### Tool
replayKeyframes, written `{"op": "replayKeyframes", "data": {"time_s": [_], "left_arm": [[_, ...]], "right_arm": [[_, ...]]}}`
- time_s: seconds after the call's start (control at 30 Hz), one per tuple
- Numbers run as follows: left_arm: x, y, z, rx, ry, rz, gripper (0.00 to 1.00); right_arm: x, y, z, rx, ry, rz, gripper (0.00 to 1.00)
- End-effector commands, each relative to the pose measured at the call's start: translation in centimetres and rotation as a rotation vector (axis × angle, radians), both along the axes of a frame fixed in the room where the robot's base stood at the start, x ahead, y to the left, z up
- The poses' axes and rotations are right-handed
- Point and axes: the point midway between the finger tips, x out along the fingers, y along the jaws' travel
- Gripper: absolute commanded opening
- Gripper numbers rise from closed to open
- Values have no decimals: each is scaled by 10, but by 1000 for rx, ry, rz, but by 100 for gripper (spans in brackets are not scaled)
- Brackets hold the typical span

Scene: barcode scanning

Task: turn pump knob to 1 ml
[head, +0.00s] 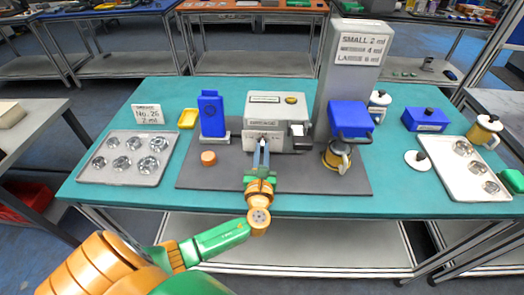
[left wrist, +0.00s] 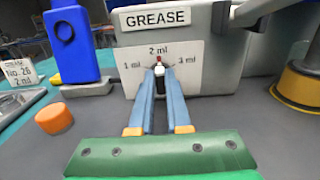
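The grease pump (head: 276,120) is a grey box on the dark mat. In the left wrist view its white dial plate (left wrist: 187,57) carries marks 1 ml at left, 2 ml at top and 3 ml at right. The small pump knob (left wrist: 158,70) has a red tip that points up at 2 ml. My left gripper (head: 261,143) reaches straight at the dial. Its blue fingers (left wrist: 160,78) stand on both sides of the knob with a narrow gap, and look shut on it. They hide part of the knob. My right gripper is not in view.
A blue holder (head: 211,115) and an orange round cap (head: 208,158) stand left of the pump. A tall grey dispenser (head: 350,75) and a yellow-based pot (head: 337,155) stand to the right. Trays lie at left (head: 110,181) and right (head: 452,189). The mat's front is fairly clear.

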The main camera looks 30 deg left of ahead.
Motion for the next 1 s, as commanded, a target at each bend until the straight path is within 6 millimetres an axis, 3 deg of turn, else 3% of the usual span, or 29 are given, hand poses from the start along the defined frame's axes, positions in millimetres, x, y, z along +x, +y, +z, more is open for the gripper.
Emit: {"op": "replayKeyframes", "data": {"time_s": [0.47, 1.0], "left_arm": [[-1, 0, -1, -69, -42, -1, 0], [-2, 4, -4, -473, -291, 0, 0]], "right_arm": [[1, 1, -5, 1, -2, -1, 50], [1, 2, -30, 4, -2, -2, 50]]}}
